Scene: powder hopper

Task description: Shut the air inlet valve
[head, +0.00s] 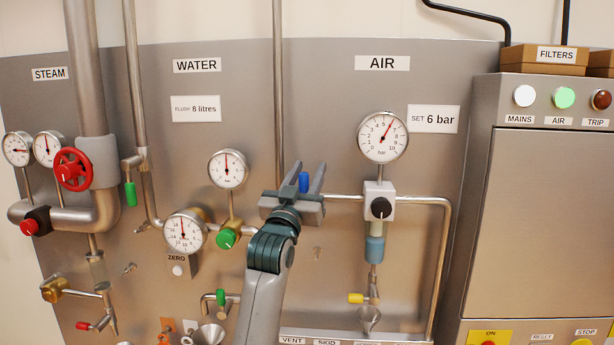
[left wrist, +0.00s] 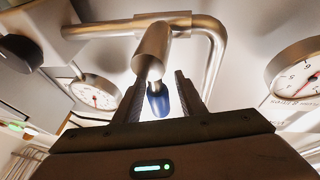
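The air inlet valve's blue handle (head: 304,182) shows in the head view under the AIR label, between the fingers of my left gripper (head: 305,168). In the left wrist view the blue handle (left wrist: 159,103) hangs from a metal valve body (left wrist: 152,50) on the pipe. There the fingers of my left gripper (left wrist: 159,78) stand on either side of the handle, with a gap at each side. My left gripper is open and holds nothing. It hides the valve body in the head view. My right gripper is not in view.
An air gauge (head: 382,135) and a regulator with a black knob (head: 381,208) are right of my left gripper. The water gauge (head: 228,169) and a green knob (head: 226,238) are to its left. A vertical pipe (head: 278,90) runs above it.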

